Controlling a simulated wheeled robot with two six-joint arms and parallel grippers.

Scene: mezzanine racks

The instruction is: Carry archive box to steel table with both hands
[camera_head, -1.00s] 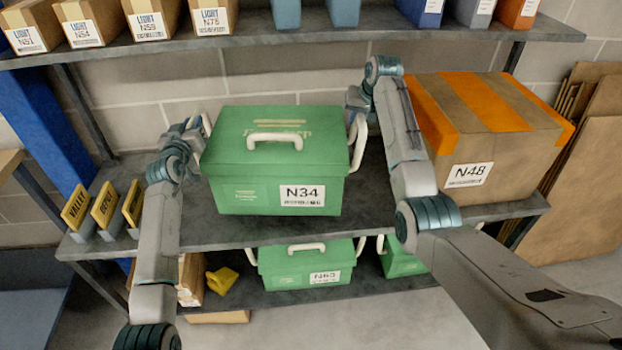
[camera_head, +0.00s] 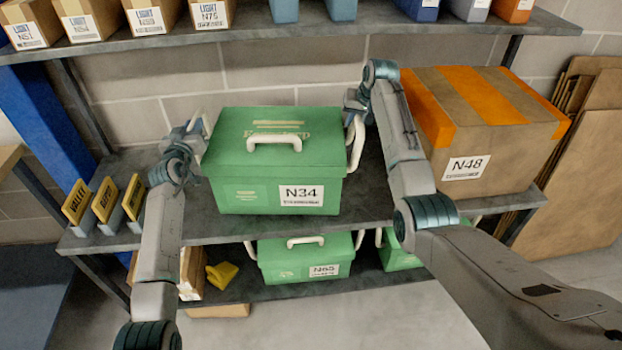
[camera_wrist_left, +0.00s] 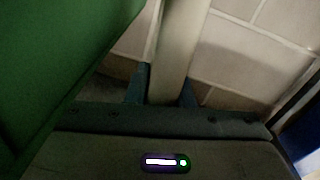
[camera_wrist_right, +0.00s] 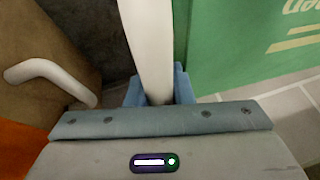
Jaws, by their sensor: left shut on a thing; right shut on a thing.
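The green archive box (camera_head: 265,165), labelled N34, is at the middle shelf between my two arms, with white handles on its sides and lid. I cannot tell whether its base touches the shelf. My left gripper (camera_head: 197,128) is at its left side handle; in the left wrist view the fingers (camera_wrist_left: 163,92) are shut on the white handle bar (camera_wrist_left: 178,50). My right gripper (camera_head: 354,100) is at its right side handle; in the right wrist view the fingers (camera_wrist_right: 160,88) are shut on that handle (camera_wrist_right: 148,45). The steel table cannot be made out.
A taped cardboard box N48 (camera_head: 490,140) stands close on the right. Small yellow-faced signs (camera_head: 105,200) stand at the left shelf end. An upper shelf (camera_head: 300,32) with boxes overhangs behind. Another green box (camera_head: 305,262) sits on the lower shelf (camera_head: 390,285).

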